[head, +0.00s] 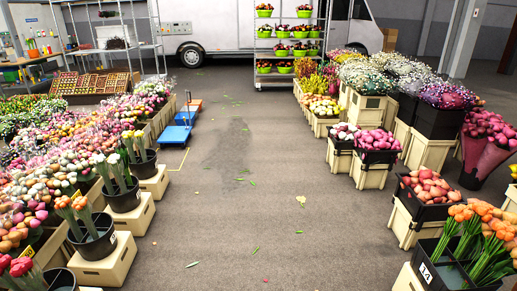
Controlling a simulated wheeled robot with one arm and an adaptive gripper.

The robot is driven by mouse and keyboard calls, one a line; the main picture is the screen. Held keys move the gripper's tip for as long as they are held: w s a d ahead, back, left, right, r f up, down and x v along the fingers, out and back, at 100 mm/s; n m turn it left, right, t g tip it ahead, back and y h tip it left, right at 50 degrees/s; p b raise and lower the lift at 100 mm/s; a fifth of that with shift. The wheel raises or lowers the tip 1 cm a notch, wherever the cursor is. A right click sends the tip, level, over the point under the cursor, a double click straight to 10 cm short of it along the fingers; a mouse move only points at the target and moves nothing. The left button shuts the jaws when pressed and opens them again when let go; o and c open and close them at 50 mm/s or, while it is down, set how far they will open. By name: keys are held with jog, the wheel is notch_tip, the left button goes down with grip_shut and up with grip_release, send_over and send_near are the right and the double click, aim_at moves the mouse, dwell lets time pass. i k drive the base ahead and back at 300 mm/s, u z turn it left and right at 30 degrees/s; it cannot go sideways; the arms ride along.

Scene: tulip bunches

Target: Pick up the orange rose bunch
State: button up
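Several orange flower bunches (463,213) with green stems stand in a black crate (431,272) at the right front. The crate carries a white number label and is cut off by the picture's edges. Smaller bunches with pale orange heads (65,203) lean in a black bucket (104,246) at the left front. I cannot tell from their shape which of these are roses. My gripper is not in view.
Rows of flower buckets on cream crates (101,266) line both sides. The grey aisle (230,200) between them is open, with scattered leaves. A blue trolley (176,134) stands at left. A shelf rack (257,40) and a white van (205,22) are at the back.

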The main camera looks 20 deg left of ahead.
aim_at(460, 212)
jog(key=u, duration=0.3)
jog(key=i, duration=0.9)
jog(key=u, duration=0.6)
